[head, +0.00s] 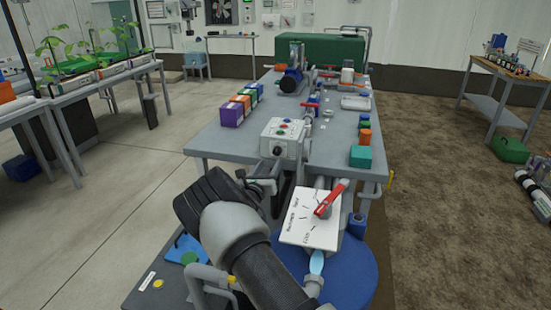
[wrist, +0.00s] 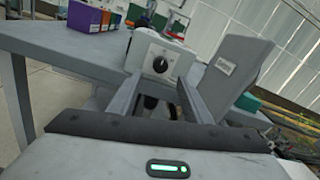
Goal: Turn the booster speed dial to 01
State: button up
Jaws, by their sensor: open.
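The booster control box (head: 284,137) is a pale box at the near edge of the grey table, with coloured buttons on top. Its front carries a round black dial (head: 277,151). In the wrist view the dial (wrist: 160,64) is a black knob with a light pointer mark on a white face; its scale numbers are too small to read. My gripper (head: 268,178) is in front of and below the box in the head view. In the wrist view its two fingers (wrist: 158,88) are apart and empty, short of the dial, with the knob showing between and above the fingertips.
A white panel with a red lever (head: 325,204) stands right of my gripper, over a blue drum (head: 358,280). Coloured boxes (head: 236,108) sit left on the table (head: 215,140); green and orange blocks (head: 361,155) sit right. A grey plate (wrist: 236,68) rises close to the right finger.

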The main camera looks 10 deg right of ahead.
aim_at(276, 153)
jog(key=b+x, duration=0.1)
jog(key=x, duration=0.7)
jog(key=shift+w+b, duration=0.1)
jog(key=shift+b, duration=0.25)
jog(key=c, duration=1.1)
